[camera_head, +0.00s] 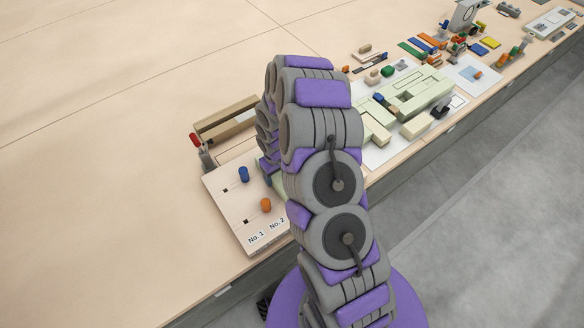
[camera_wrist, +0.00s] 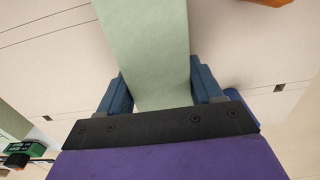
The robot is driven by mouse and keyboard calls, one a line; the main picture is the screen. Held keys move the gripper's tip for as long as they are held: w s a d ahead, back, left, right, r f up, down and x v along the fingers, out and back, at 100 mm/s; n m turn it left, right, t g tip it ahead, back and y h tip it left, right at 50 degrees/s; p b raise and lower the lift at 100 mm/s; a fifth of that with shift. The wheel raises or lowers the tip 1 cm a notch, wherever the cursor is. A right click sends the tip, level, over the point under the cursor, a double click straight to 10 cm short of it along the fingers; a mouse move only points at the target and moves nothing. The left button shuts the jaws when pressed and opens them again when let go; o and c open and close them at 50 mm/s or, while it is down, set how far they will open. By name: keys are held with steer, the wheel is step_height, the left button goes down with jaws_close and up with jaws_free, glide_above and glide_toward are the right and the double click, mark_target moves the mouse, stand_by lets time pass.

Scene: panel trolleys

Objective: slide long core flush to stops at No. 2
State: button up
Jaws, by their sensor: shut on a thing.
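The long core (camera_wrist: 148,45) is a pale green bar. In the wrist view it runs from the top edge down between the blue fingers of my gripper (camera_wrist: 157,82), which is shut on it. A sliver of pale green, probably the core (camera_head: 279,183), shows beside my arm in the head view. The pale board (camera_head: 235,208) is printed No. 1 and No. 2 at its near edge. A blue peg (camera_head: 243,174) and an orange peg (camera_head: 266,205) stand on it. My arm hides the board's right side; I cannot tell whether the core touches any stops.
A wooden frame (camera_head: 226,117) and a red-topped post (camera_head: 196,140) stand behind the board. To the right, a white sheet (camera_head: 377,155) bears pale green blocks (camera_head: 427,93), with many small coloured parts beyond. The table is clear at left; its front edge is close.

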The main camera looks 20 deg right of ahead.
mark_target(264, 188)
steer(key=shift+s+a, duration=0.2)
steer(key=shift+a, duration=0.8)
steer(key=shift+s+a, duration=0.15)
steer(key=shift+a, duration=0.8)
steer(key=shift+s+a, duration=0.1)
steer(key=shift+a, duration=0.35)
steer(key=shift+s, duration=0.1)
steer(key=o, duration=0.7)
steer(key=shift+a, duration=0.1)
steer(key=o, duration=0.4)
steer(key=shift+a, duration=0.3)
steer(key=shift+d+r, duration=0.25)
steer(key=shift+d, duration=0.05)
steer(key=shift+a+r+p, duration=0.15)
steer(key=shift+r+p, duration=0.7)
steer(key=shift+r, duration=3.35)
steer(key=shift+a+r+p, duration=0.1)
steer(key=shift+r+p, duration=0.7)
steer(key=shift+r, duration=3.35)
steer(key=shift+r, duration=0.1)
